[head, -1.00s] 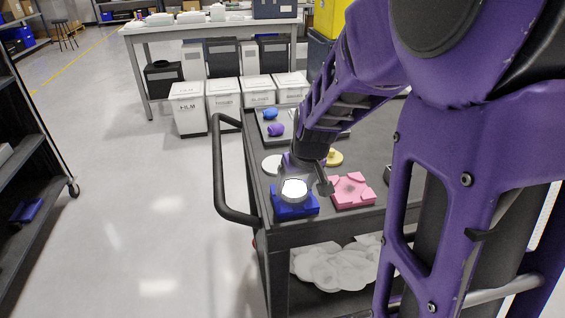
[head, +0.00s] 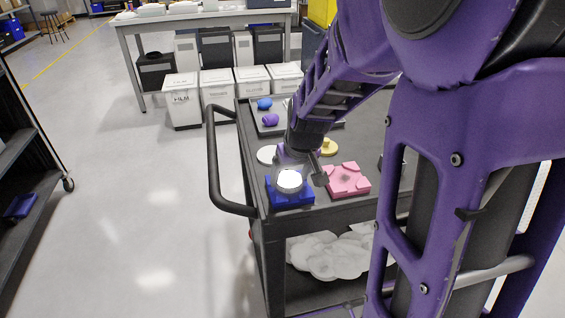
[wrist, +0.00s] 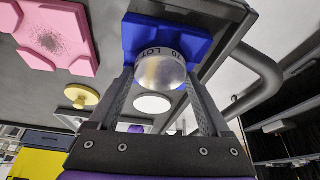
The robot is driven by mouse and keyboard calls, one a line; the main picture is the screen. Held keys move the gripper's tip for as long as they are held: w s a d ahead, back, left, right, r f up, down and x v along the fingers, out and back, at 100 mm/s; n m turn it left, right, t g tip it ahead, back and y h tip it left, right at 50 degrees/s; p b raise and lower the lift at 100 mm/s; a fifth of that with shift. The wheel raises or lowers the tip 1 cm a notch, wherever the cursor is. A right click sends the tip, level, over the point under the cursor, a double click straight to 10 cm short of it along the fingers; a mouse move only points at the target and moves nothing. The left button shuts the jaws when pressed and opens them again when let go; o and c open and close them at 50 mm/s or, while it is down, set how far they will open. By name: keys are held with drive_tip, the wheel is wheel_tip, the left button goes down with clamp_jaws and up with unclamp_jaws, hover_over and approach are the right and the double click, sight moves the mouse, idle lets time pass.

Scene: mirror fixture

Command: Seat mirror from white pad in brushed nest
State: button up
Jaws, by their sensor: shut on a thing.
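My gripper (wrist: 160,75) is shut on a round, silvery mirror (wrist: 161,71) with dark lettering on its rim, one finger on each side. In the head view the mirror (head: 290,180) shows bright at the top of a blue nest block (head: 291,199). The blue nest also lies behind the mirror in the wrist view (wrist: 150,36). I cannot tell whether the mirror touches the nest; the nest's inner surface is hidden. The white pad (head: 266,154) lies bare behind the blue nest, and also shows in the wrist view (wrist: 152,104).
A pink nest (head: 347,181) with a dark speckled centre sits right of the blue one. A yellow round piece (head: 329,147) stands behind it. The cart's handle (head: 212,165) rises at left.

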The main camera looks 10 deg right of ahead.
drive_tip(key=shift+f, duration=0.5)
idle(0.8)
drive_tip(key=o, duration=1.3)
drive_tip(key=shift+r, duration=0.1)
drive_tip(key=shift+r+p, duration=1.05)
drive_tip(key=shift+r, duration=0.35)
drive_tip(key=shift+r+p, duration=1.45)
drive_tip(key=shift+r, duration=0.55)
